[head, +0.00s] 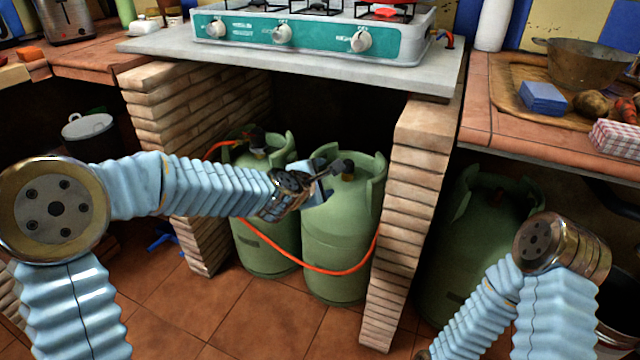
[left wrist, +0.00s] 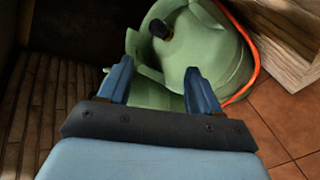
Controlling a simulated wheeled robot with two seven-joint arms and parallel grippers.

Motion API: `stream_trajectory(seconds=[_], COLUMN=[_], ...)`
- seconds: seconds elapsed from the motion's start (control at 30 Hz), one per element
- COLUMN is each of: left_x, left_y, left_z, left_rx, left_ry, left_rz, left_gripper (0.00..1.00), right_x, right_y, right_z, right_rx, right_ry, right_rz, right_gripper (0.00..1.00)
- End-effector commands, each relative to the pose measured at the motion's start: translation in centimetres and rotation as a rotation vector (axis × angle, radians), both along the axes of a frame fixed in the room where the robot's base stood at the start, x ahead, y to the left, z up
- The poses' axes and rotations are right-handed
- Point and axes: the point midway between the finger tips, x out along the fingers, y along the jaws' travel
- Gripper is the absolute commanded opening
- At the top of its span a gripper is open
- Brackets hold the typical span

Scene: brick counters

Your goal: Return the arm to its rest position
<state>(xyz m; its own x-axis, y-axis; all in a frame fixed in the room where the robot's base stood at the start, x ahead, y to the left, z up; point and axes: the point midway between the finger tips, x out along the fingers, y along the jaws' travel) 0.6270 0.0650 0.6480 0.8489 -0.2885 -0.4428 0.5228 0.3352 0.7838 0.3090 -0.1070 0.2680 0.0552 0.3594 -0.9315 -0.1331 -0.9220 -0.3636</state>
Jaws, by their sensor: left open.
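My left arm comes in from the left in the head view and reaches across to the gas bottles under the stove. My left gripper (head: 322,178) is in front of the top of the right-hand green gas bottle (head: 342,235). In the left wrist view my left gripper (left wrist: 160,88) has its two blue fingers apart, with nothing held between them. The green gas bottle (left wrist: 207,50) with its dark valve shows just beyond the fingers. I cannot tell whether the fingers touch it. My right arm shows at the lower right of the head view, but its gripper is not visible.
Brick pillars (head: 398,215) flank the bottles, under a grey slab (head: 300,62) bearing a stove (head: 310,30). An orange hose (head: 310,267) loops in front. Another bottle (head: 480,240) stands right of the pillar. Counters lie on both sides; tiled floor (head: 215,305) is open in front.

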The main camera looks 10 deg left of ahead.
Motion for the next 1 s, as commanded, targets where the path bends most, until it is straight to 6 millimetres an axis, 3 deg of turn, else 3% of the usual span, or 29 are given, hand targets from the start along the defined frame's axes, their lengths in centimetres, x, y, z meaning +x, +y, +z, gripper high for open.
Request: stream_trajectory(seconds=[0.2,0.63,0.73,0.87,1.0], left_x=[-0.3,-0.3,-0.5,-2.1,-7.2], left_y=[0.2,0.2,0.4,1.1,2.5], left_z=[-1.7,-1.8,-2.9,-8.7,-18.9], left_rx=[0.05,0.054,0.085,0.238,0.507], left_ry=[0.015,0.015,0.026,0.078,0.174], left_rz=[-0.025,-0.028,-0.044,-0.145,-0.399], left_gripper=[0.64,0.64,0.64,0.64,0.64], right_x=[0.0,0.0,0.0,0.1,0.1], right_y=[0.0,0.0,0.0,-0.1,-0.3], right_z=[0.1,0.1,0.2,0.4,0.9], right_rx=[0.0,0.0,0.0,-0.002,-0.005], right_ry=[0.0,0.0,0.0,-0.001,-0.003], right_rz=[0.0,0.0,0.0,-0.003,-0.007], right_gripper=[0.43,0.43,0.43,0.43,0.43])
